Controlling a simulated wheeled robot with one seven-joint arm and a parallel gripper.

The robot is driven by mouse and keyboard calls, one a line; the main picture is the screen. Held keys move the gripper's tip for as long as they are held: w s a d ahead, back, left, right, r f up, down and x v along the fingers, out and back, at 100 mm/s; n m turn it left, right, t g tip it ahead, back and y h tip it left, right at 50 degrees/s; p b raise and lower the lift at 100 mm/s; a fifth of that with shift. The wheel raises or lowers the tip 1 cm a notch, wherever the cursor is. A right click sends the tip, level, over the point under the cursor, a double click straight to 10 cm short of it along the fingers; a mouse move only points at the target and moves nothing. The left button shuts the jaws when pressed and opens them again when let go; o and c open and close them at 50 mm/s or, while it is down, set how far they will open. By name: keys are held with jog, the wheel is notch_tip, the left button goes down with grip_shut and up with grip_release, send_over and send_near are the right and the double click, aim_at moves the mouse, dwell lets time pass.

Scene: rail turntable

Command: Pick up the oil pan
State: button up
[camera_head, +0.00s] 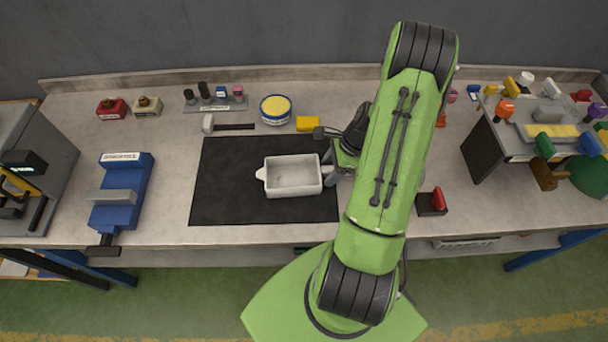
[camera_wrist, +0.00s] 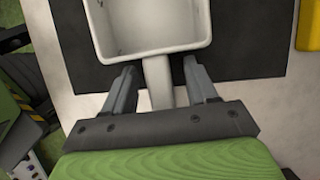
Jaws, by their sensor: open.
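The oil pan (camera_head: 293,190) is a whitish open rectangular pan that lies on a black mat (camera_head: 220,205) on the workbench. It has a small spout on its left and a handle on its right. In the wrist view the pan (camera_wrist: 150,45) shows at the top, and its handle (camera_wrist: 158,80) points down between my fingers. My gripper (camera_wrist: 160,75) is open, with one finger on each side of the handle and visible gaps to both. In the head view my gripper (camera_head: 328,172) is at the pan's right end, partly hidden by my green arm.
A blue vise (camera_head: 120,195) stands to the left. A red-handled item (camera_head: 433,203) and a rack of coloured tools (camera_head: 535,130) are to the right. The mat's left part is clear.

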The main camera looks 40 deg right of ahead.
grip_shut()
dwell(0.3)
